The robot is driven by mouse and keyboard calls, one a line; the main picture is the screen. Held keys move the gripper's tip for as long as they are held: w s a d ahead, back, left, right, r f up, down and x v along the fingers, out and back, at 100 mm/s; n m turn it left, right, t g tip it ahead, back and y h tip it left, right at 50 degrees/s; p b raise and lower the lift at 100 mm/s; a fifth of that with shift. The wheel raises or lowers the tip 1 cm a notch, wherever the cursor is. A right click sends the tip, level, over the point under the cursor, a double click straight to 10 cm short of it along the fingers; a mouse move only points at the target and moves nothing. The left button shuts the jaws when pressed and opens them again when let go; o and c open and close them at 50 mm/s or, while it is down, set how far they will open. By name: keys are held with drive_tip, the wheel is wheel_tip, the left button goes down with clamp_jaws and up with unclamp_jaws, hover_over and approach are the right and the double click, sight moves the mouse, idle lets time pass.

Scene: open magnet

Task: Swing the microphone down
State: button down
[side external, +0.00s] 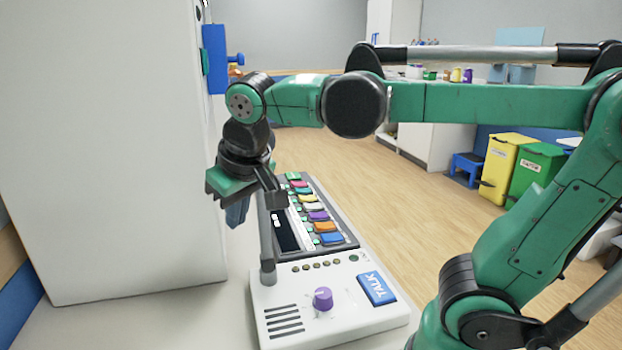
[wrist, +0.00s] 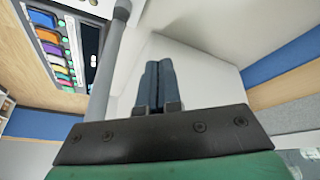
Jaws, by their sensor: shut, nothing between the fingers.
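The microphone's grey stem (side external: 267,240) stands nearly upright at the left edge of the white console (side external: 345,322). Its upper end is hidden behind my gripper (side external: 238,213) in the side view. In the wrist view the stem (wrist: 106,65) runs just left of my fingers (wrist: 157,85), and its far part passes behind the gripper body. No microphone head shows clearly in either view. My fingers are dark blue, together and empty, pointing down beside the stem. I cannot tell whether they touch it.
The console has a purple knob (side external: 322,298), a blue TALK button (side external: 376,289) and a panel of several coloured keys (side external: 316,215). A large white cabinet (side external: 110,150) stands close on the left. Yellow (side external: 505,165) and green bins stand far right. Floor behind the console is clear.

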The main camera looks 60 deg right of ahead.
drive_tip(key=w+a+r+m+g+h, duration=0.3)
drive_tip(key=w+a+r+m+h, duration=0.1)
drive_tip(key=r, duration=0.6)
drive_tip(key=shift+w+a+r+m+h, duration=0.2)
drive_tip(key=shift+r+m+h, duration=0.1)
drive_tip(key=shift+m+h, duration=0.5)
drive_tip(key=s+d+f, duration=0.1)
drive_tip(key=d+f, duration=0.7)
drive_tip(key=d, duration=0.1)
drive_tip(key=shift+d, duration=0.25)
drive_tip(key=shift+s, duration=0.1)
